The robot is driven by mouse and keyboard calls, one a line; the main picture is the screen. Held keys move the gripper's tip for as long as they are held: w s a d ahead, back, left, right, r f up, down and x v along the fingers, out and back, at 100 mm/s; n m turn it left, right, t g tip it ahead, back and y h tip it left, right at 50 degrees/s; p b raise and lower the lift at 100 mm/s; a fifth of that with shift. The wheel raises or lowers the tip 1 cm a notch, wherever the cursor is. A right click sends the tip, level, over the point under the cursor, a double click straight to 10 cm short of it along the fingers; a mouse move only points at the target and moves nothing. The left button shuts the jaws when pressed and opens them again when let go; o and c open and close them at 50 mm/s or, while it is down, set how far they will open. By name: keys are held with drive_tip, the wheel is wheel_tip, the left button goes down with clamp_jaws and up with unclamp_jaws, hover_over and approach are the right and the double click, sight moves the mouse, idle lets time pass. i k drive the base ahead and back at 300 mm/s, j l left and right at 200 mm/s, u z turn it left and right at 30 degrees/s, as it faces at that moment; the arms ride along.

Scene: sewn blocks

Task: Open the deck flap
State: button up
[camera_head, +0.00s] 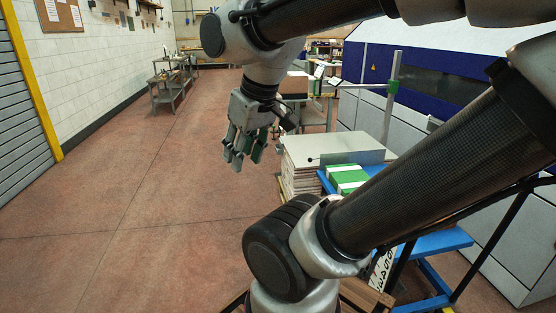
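My gripper (247,160) hangs in the air left of centre, fingers pointing down. A gap shows between its fingertips, and I see nothing held in it. It appears over the open floor, left of the stacked pale boards. A grey upright panel (362,157) with a small dark knob at its left end stands by the boards, next to the blue deck (430,243). I cannot tell for sure whether this panel is the deck flap. My arm hides much of the deck.
A stack of pale boards (298,182) and green-and-white blocks (346,176) are right of my gripper. A grey post (391,95) rises behind them. A large white-and-blue machine (440,82) fills the right. The floor (120,200) at left is clear.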

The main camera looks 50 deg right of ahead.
sight(367, 158)
drive_tip(key=i+j+z, duration=0.1)
drive_tip(key=i+z, duration=0.15)
drive_tip(key=i, duration=0.25)
drive_tip(key=i+j+z, duration=0.3)
drive_tip(key=i, duration=0.15)
drive_tip(key=i+l+z, duration=0.15)
drive_tip(key=i+z, duration=0.65)
drive_tip(key=i+j+z, duration=0.15)
drive_tip(key=i+z, duration=0.75)
drive_tip(key=z, duration=0.15)
